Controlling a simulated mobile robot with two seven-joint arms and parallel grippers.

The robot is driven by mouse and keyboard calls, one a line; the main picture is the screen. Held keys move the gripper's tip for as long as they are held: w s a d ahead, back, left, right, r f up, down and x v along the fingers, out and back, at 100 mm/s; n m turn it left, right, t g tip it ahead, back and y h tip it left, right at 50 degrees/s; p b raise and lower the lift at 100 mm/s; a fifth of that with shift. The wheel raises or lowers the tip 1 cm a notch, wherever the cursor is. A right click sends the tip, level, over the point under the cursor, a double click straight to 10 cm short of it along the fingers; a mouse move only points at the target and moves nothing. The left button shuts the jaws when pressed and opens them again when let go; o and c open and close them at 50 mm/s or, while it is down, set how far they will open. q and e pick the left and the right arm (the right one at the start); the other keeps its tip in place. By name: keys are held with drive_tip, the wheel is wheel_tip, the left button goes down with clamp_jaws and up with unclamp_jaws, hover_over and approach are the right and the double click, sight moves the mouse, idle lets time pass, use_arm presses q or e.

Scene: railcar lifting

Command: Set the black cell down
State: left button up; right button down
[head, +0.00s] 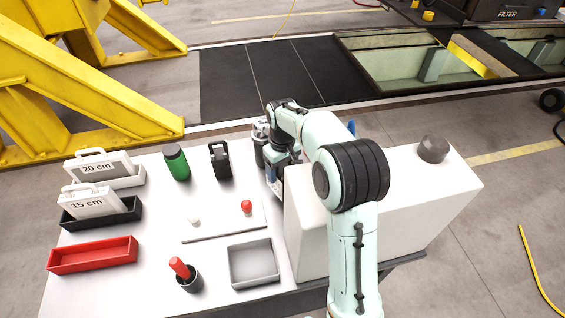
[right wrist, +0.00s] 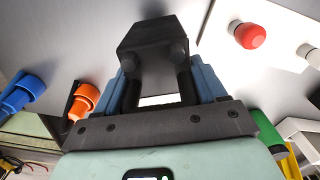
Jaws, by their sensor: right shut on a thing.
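The black cell (right wrist: 152,45) is a dark block with two round studs, seen in the right wrist view. My right gripper (right wrist: 158,88) is shut on it, with a blue finger on each side. In the head view my right gripper (head: 273,172) is low over the back right of the white table (head: 130,210), beside the white box. My own arm hides most of the cell there. I cannot tell whether the cell touches the tabletop. My left gripper is not in view.
A black upright holder (head: 220,160) and a green bottle (head: 176,162) stand left of the gripper. A plate with a red knob (head: 246,206) lies in front. The white box (head: 410,195) is close on the right. A grey tray (head: 253,262) is nearer.

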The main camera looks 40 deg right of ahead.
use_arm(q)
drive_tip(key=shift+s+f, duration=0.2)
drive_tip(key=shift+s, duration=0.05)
use_arm(e)
drive_tip(key=shift+f, duration=1.95)
drive_tip(key=shift+f, duration=0.15)
drive_tip(key=shift+c, duration=0.4)
unclamp_jaws()
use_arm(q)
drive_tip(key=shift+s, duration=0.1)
use_arm(e)
drive_tip(key=shift+r, duration=0.2)
wheel_tip(320, 180, up, 11)
drive_tip(key=shift+r+p, duration=0.15)
drive_tip(key=shift+p, duration=0.3)
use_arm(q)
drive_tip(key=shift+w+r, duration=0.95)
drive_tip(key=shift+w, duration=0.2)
use_arm(e)
drive_tip(key=shift+s+r, duration=0.15)
drive_tip(key=shift+r, duration=0.2)
